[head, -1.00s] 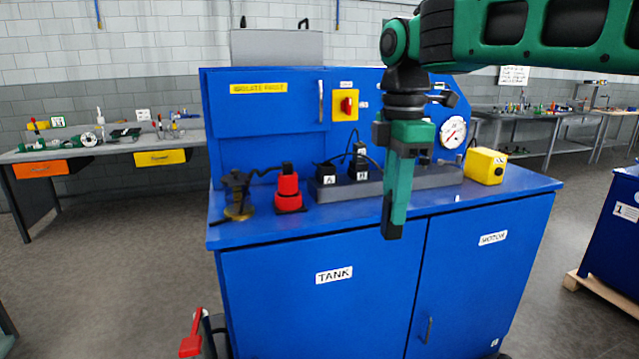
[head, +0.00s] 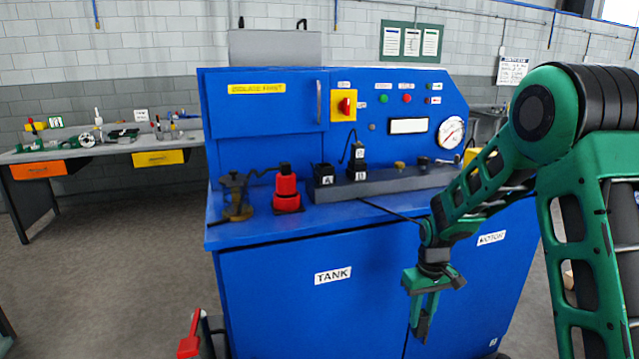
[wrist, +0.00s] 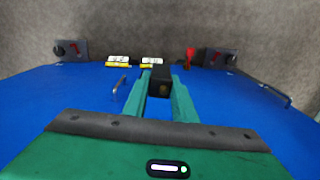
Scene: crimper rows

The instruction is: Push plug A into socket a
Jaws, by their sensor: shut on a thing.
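My gripper (head: 424,328) hangs low in front of the blue cabinet doors, to the right of the TANK label. In the wrist view its green fingers (wrist: 158,105) are shut on a black block-like plug (wrist: 160,80). I take it for plug A, though no letter is readable on it. In the head view the plug is hard to make out. The black socket marked A (head: 325,178) stands at the left end of the grey strip, with no plug seen in it. Socket B (head: 359,174) beside it holds a black plug (head: 358,153) with a cable.
A thin black cable (head: 392,211) runs from the strip toward my arm. A red device (head: 287,190) and a dark brass-based fitting (head: 237,196) stand left of the sockets. The grey strip (head: 410,180) continues right with small fittings. The blue panel (head: 265,140) rises behind.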

